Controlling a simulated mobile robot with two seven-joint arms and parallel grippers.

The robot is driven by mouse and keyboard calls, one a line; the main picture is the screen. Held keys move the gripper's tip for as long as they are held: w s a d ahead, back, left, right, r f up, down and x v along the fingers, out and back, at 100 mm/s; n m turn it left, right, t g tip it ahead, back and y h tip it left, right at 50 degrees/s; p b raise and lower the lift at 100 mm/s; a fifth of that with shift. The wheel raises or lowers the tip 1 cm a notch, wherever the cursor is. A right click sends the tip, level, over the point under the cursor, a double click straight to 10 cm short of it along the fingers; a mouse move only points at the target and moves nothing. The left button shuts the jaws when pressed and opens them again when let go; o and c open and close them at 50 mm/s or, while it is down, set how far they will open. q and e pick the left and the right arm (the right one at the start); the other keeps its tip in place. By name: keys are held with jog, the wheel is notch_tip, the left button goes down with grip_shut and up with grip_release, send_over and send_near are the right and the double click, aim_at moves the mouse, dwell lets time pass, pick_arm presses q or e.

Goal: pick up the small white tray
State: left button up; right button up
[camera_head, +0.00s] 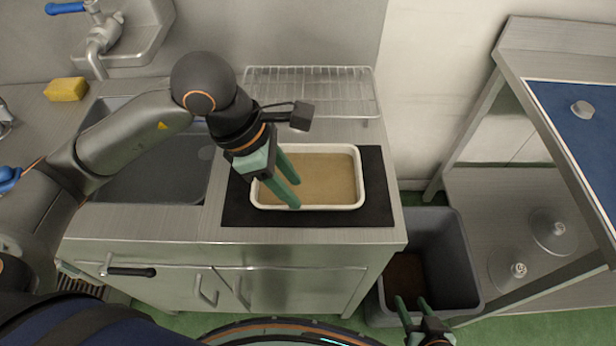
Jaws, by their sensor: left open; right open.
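The small white tray (357,150) lies on a black mat (378,195) on the steel counter, right of the sink. Its inside is tan or holds something tan and flat. My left gripper (294,194) is open, its green fingers over the left part of the tray and hiding some of it. I cannot tell whether the fingers touch the tray. My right gripper (412,305) is open and empty at the bottom, in front of the grey bin and away from the tray.
A wire rack (315,88) stands behind the mat. A sink (150,170) and a yellow sponge (66,89) are at the left. A grey bin (455,250) stands on the floor right of the counter. A steel table (535,65) with a blue top is at the right.

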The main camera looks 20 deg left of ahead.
aim_at(306, 205)
pick_arm(q)
jog(key=x, duration=0.5)
jog(key=shift+d, duration=0.15)
jog(key=shift+c, duration=0.3)
grip_shut()
jog(key=shift+s, duration=0.1)
dwell(0.8)
